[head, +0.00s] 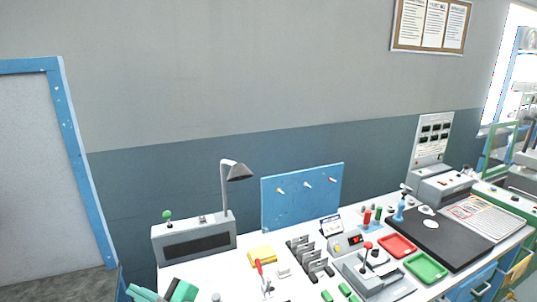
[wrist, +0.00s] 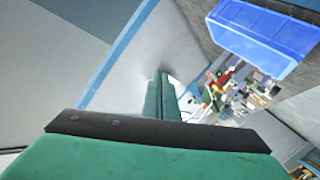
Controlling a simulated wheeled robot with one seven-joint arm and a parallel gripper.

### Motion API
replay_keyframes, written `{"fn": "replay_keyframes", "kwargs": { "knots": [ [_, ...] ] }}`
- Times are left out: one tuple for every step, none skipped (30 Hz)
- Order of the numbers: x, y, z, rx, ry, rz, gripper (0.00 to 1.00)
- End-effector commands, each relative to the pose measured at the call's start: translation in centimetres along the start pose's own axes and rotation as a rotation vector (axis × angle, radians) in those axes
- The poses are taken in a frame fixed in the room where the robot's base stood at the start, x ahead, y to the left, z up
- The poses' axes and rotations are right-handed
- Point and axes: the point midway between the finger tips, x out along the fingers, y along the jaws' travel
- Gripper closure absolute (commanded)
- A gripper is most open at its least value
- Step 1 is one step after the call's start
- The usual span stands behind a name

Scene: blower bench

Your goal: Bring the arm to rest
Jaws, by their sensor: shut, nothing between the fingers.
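My gripper (wrist: 160,80) shows in the wrist view with its two teal fingers pressed together and nothing between them. It is in the air, apart from the bench, which appears tilted and far off beyond the fingers. In the head view a teal part that looks like my arm's end (head: 180,291) shows at the bottom edge, left of the bench's front. The rest of the arm is out of that view.
The white bench (head: 240,266) carries a grey box (head: 195,244), a lamp (head: 238,172), a yellow block (head: 262,254), a red tray (head: 397,246) and a green tray (head: 426,267). A blue bin (wrist: 258,40) shows upper right in the wrist view. A blue-framed door (head: 75,160) is left.

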Motion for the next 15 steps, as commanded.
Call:
{"fn": "replay_keyframes", "kwargs": {
  "knots": [
    [0.0, -0.1, 0.1, 0.054, 0.021, 0.043, 1.00],
    [-0.1, 0.0, 0.2, 0.084, 0.033, 0.070, 1.00],
    [-0.3, 0.1, 0.3, 0.121, 0.046, 0.105, 1.00],
    [-0.5, 0.1, 0.5, 0.152, 0.055, 0.131, 1.00],
    [-0.7, 0.2, 0.8, 0.179, 0.062, 0.159, 1.00],
    [-0.9, 0.2, 1.1, 0.219, 0.072, 0.193, 1.00],
    [-1.1, 0.2, 1.4, 0.246, 0.078, 0.219, 1.00],
    [-1.4, 0.2, 1.7, 0.274, 0.085, 0.245, 1.00],
    [-1.8, 0.1, 2.2, 0.310, 0.090, 0.280, 1.00],
    [-2.1, 0.0, 2.6, 0.338, 0.095, 0.304, 1.00],
    [-2.4, -0.1, 3.1, 0.365, 0.098, 0.331, 1.00],
    [-2.9, -0.3, 3.7, 0.400, 0.101, 0.363, 1.00],
    [-3.3, -0.4, 4.2, 0.426, 0.102, 0.389, 1.00],
    [-3.7, -0.7, 4.6, 0.450, 0.104, 0.413, 1.00],
    [-4.3, -1.0, 5.4, 0.484, 0.103, 0.447, 1.00]
  ]
}}
